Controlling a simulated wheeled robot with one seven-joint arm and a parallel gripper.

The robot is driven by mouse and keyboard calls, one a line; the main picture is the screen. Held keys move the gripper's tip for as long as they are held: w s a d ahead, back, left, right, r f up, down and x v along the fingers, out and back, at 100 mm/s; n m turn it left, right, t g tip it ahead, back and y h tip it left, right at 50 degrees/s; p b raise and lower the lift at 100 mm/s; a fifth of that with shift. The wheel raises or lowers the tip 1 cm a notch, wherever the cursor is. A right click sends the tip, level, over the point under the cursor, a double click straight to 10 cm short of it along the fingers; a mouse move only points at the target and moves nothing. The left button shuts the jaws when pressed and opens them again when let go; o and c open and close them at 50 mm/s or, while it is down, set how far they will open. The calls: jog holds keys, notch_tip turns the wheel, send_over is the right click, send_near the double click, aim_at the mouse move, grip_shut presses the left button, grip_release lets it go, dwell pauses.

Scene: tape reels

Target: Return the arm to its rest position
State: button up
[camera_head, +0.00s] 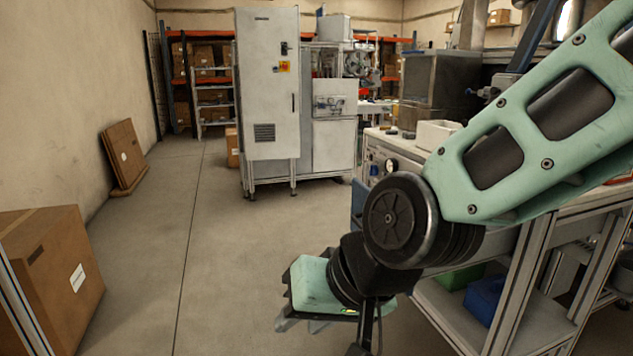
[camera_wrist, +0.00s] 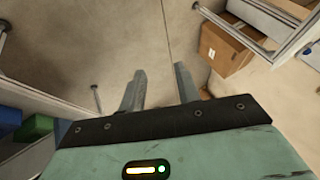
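My arm (camera_head: 540,120), mint green with black joints, reaches in from the upper right and bends down at a black joint beside the workbench. My gripper (camera_head: 284,300) hangs low over the floor at the bottom centre of the head view. In the wrist view my gripper (camera_wrist: 160,88) has its two grey fingers apart, with only bare floor between them. It holds nothing. No tape reel can be made out in either view.
A workbench (camera_head: 520,270) with lower shelves stands right of my gripper, close to my arm. A cardboard box (camera_head: 55,275) sits at the left; a box (camera_wrist: 225,48) also shows in the wrist view. A grey cabinet (camera_head: 268,90) stands behind. The middle floor is clear.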

jog(key=s+d+f+n+g+h, duration=0.2)
jog(key=s+d+n+h, duration=0.1)
jog(key=s+d, duration=0.4)
jog(key=s+d+f+n+g+h, duration=0.1)
jog(key=s+d+n+g+h, duration=0.2)
jog(key=d, duration=0.6)
notch_tip(320, 180, up, 19)
jog(key=s+m+t+p, duration=0.1)
jog(key=p, duration=1.8)
jog(key=shift+a+f+y+p, duration=0.2)
jog(key=shift+y+p, duration=0.1)
jog(key=shift+p, duration=0.1)
